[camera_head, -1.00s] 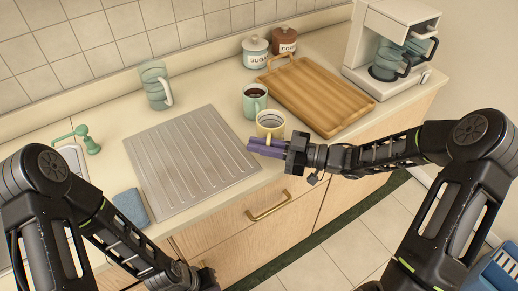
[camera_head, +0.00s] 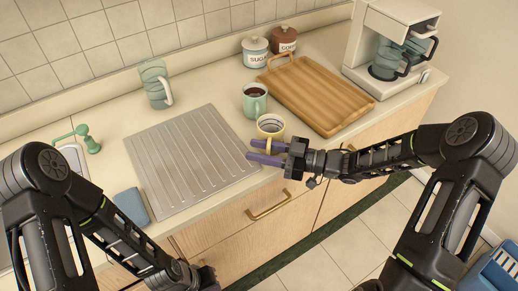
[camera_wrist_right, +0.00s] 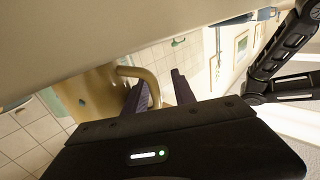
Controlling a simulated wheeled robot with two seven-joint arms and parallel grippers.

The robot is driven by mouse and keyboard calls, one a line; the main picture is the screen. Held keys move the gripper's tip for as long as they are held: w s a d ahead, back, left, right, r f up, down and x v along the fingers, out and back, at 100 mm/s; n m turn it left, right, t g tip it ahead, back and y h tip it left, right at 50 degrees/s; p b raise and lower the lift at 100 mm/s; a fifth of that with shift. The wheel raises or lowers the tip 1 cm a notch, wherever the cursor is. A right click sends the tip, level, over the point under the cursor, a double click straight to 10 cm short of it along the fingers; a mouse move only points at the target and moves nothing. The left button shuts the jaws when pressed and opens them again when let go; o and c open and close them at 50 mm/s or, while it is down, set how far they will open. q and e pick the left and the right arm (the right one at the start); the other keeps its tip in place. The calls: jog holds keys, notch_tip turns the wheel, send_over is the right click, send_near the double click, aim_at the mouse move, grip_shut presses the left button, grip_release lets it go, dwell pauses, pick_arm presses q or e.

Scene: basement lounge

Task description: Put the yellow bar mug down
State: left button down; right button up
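The yellow bar mug (camera_head: 270,125) stands upright on the counter near its front edge, just right of the ribbed metal drainboard. My right gripper (camera_head: 266,152) is at the mug's front side, its purple fingers spread apart. In the right wrist view the yellow mug (camera_wrist_right: 88,95) is at the left, with its handle (camera_wrist_right: 135,72) by the open fingers (camera_wrist_right: 162,92); I cannot tell whether they touch it. My left gripper is at the bottom edge of the head view, its fingertips hidden.
A green mug (camera_head: 254,104) of dark drink stands close behind the yellow mug. A wooden tray (camera_head: 315,95) lies to the right, before a coffee maker (camera_head: 395,45). The drainboard (camera_head: 190,160) is bare. A teal pitcher (camera_head: 155,85) and two canisters (camera_head: 255,52) stand further back.

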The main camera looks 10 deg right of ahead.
jog(key=shift+d+f, duration=0.1)
jog(key=shift+f, duration=0.05)
jog(key=b+v, duration=0.2)
jog(key=v, duration=0.4)
jog(key=shift+d+b, duration=0.25)
jog(key=shift+b, duration=0.05)
jog(key=shift+s+d, duration=0.35)
jog(key=shift+d, duration=0.2)
